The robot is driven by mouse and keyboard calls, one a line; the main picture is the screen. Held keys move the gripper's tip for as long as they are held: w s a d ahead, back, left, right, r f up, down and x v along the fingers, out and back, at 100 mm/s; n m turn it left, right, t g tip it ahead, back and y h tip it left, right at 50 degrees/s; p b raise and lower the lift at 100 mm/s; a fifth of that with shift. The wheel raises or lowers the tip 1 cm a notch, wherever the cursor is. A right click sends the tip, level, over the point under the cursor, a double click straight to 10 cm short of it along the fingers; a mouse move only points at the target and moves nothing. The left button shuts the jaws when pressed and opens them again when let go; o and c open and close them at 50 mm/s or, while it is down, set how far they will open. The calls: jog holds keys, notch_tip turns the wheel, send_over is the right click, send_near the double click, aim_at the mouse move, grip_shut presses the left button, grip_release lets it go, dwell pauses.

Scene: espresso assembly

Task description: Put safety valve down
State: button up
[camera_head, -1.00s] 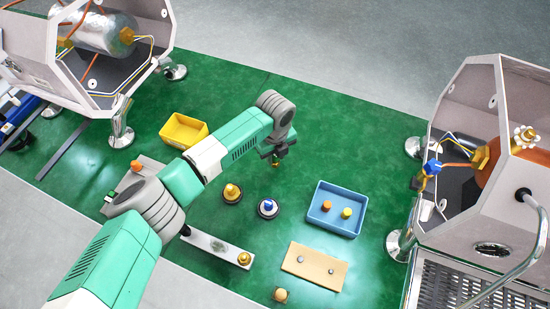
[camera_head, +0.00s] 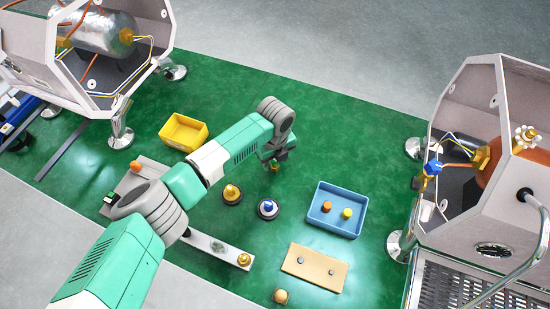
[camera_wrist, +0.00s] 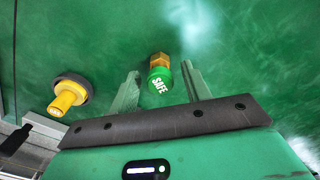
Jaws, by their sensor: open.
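The safety valve (camera_wrist: 159,78) has a green cap marked SAFE on a brass hex body. In the wrist view it appears upright on the green mat, cap towards the camera, between the two spread fingers of my gripper (camera_wrist: 161,74). A gap shows on each side of it. In the head view the valve (camera_head: 275,168) is a tiny shape on the mat right below my open gripper (camera_head: 275,158); the fingers are too small there to make out.
A brass fitting on a dark round base (camera_head: 232,194) and a blue-topped one (camera_head: 268,208) stand close by. A blue tray (camera_head: 318,222) holds orange and yellow parts. A yellow bin (camera_head: 184,131) stands left. Machines flank the mat; its area behind my gripper is clear.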

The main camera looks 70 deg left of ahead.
notch_tip(320, 180, up, 13)
jog(key=p, duration=0.3)
jog(key=shift+f, duration=0.1)
dwell(0.4)
